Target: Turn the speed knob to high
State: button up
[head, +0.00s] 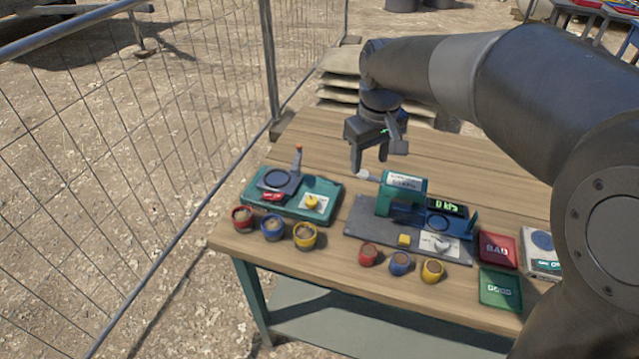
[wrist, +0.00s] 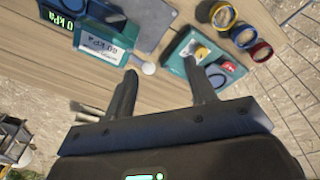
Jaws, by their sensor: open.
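My gripper (head: 369,160) is open and empty, held above the table behind the two machines. It also shows in the wrist view (wrist: 160,66), with its two fingers apart. The green machine (head: 326,188) at the left has a yellow knob (head: 311,202) on a white label, which looks like the speed knob. The knob (wrist: 202,52) is beyond my right finger in the wrist view, apart from the gripper. Its setting and the label marks are too small to read. The machine also has a red part (head: 273,197) and an upright lever with an orange tip (head: 298,160).
A second machine (head: 402,193) with a lit display (head: 447,207) stands to the right; its white ball (head: 363,174) is close below my gripper. Several coloured cups (head: 305,236) line the front edge. Red BAD (head: 497,250) and green GOOD (head: 500,288) trays lie right. The table's back is clear.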

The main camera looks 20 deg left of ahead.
aim_at(312, 200)
jog(key=w+a+f+n+g, duration=0.1)
jog(key=a+f+n, duration=0.1)
jog(key=a+f, duration=0.35)
jog(key=w+a+f+n, duration=0.1)
jog(key=a+f, duration=0.1)
jog(key=a, duration=0.6)
jog(key=shift+h, duration=0.3)
notch_tip(312, 200, down, 11)
jog(key=shift+w+d+r, duration=0.1)
jog(key=shift+w, duration=0.05)
jog(key=shift+c, duration=0.5)
jog(key=c, duration=0.9)
